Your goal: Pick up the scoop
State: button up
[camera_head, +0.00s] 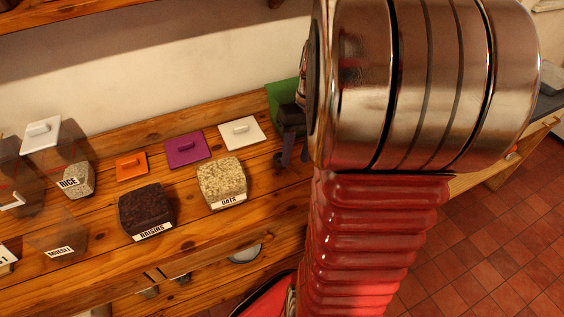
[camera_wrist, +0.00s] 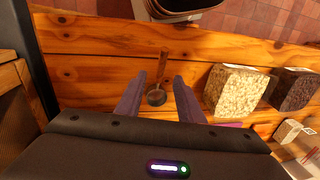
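The scoop (camera_wrist: 156,97) lies on the wooden counter in the wrist view, with a small dark round bowl and a thin wooden handle pointing up the picture. My gripper (camera_wrist: 159,78) is open, with its two purplish fingers apart on either side of the scoop's bowl. The bowl lies between the fingers in the picture; I see no finger closed on it, and cannot tell the height above the counter. In the head view my gripper (camera_head: 287,155) shows small and dark beside my arm, and I cannot make out the scoop there.
The oats container (camera_head: 222,182) stands near my gripper, with the raisins container (camera_head: 146,211) further left. White (camera_head: 242,132), purple (camera_head: 187,150) and orange (camera_head: 131,166) lids lie behind them. A rice container (camera_head: 79,181) is at the left.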

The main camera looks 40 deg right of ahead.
aim_at(292, 169)
jog(key=shift+f, duration=0.35)
jog(key=shift+w+a+f, duration=0.1)
jog(key=shift+a+f, duration=0.15)
jog(key=shift+f, duration=1.05)
jog(key=shift+w+a+f, duration=0.1)
jog(key=shift+a+f, duration=0.1)
jog(key=shift+f, duration=1.05)
jog(key=shift+c, duration=0.2)
grip_shut()
